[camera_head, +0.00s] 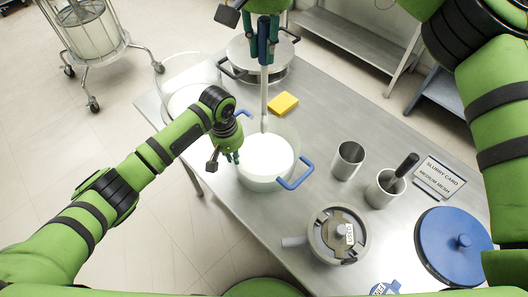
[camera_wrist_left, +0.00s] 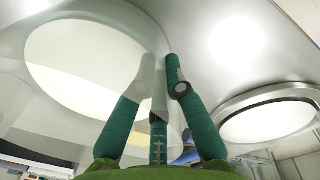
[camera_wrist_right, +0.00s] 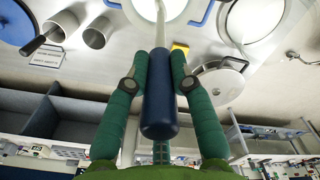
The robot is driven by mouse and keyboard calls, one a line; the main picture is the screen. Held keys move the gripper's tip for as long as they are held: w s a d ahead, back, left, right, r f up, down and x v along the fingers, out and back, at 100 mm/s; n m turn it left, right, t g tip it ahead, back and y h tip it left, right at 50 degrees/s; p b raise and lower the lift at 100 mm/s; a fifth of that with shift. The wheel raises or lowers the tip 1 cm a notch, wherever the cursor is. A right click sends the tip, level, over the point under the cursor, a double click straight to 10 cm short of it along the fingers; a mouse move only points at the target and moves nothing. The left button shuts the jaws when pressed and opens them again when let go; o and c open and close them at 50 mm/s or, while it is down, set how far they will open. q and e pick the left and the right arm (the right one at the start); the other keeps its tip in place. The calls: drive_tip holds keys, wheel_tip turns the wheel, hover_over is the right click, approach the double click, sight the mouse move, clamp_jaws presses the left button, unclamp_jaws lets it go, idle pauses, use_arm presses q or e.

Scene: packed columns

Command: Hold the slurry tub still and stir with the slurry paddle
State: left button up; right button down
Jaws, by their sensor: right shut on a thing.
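The slurry tub (camera_head: 283,180), clear-walled with white contents and blue handles, stands on the steel table in the middle of the head view. The slurry paddle (camera_head: 264,85) has a dark blue handle (camera_wrist_right: 158,100) and a pale shaft. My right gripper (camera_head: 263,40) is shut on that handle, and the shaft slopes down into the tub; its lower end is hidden. My left gripper (camera_head: 232,158) is at the tub's left rim. In the left wrist view its fingertips (camera_wrist_left: 160,62) are close together, one seen through the clear wall; contact with the wall is unclear.
A second clear tub (camera_head: 170,72) stands behind left, and a lidded steel pot (camera_head: 240,52) at the back. A yellow sponge (camera_head: 283,103), steel cup (camera_head: 347,160), cup with dark-handled tool (camera_head: 383,191), grey canister (camera_head: 335,235), blue lid (camera_head: 450,255) and slurry card (camera_head: 439,177) lie around.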

use_arm(q)
drive_tip(key=shift+o, duration=0.8)
drive_tip(key=r, duration=1)
drive_tip(key=shift+a+r, duration=0.25)
drive_tip(key=shift+r, duration=0.75)
drive_tip(key=shift+a, duration=0.1)
